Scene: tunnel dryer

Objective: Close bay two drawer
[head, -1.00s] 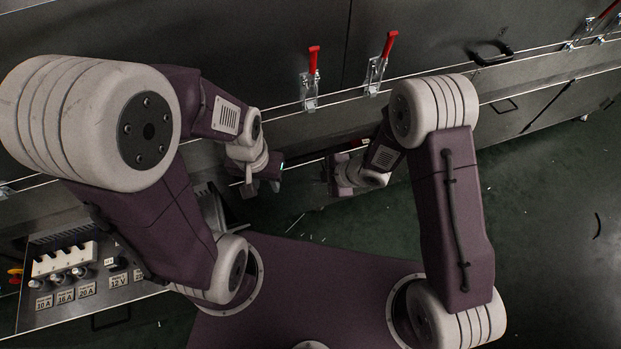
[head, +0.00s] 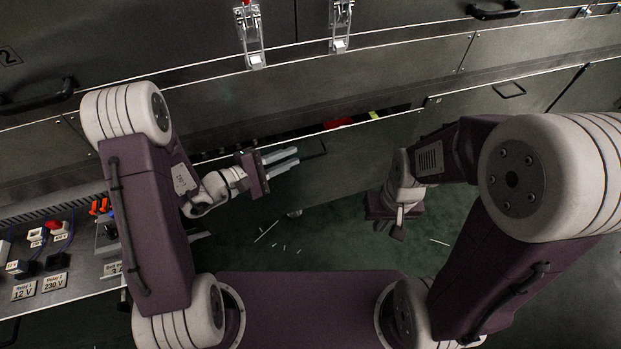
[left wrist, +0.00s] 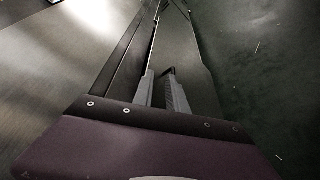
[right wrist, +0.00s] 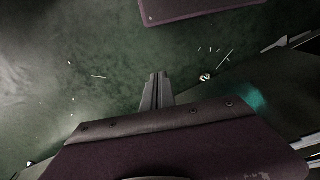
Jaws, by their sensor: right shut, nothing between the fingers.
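A grey drawer (head: 345,160) under the machine stands partly open in the head view. Red and yellow-green contents show in the gap behind its top edge. Its dark handle (head: 316,150) is on the front panel. My left gripper (head: 297,156) is open and empty, its fingers pointing right along the drawer front, close to the handle. In the left wrist view the fingers (left wrist: 160,92) lie beside the drawer panel; I cannot tell whether they touch it. My right gripper (head: 392,228) is shut and empty over the floor, pointing down; its closed fingers show in the right wrist view (right wrist: 157,92).
A panel marked 2 (head: 10,56) with a black handle (head: 38,97) is at upper left. Two toggle clamps (head: 250,35) sit above the drawer. A control desk (head: 75,245) with labels and cables stands at left. Green floor with white scraps (head: 265,232) lies in front.

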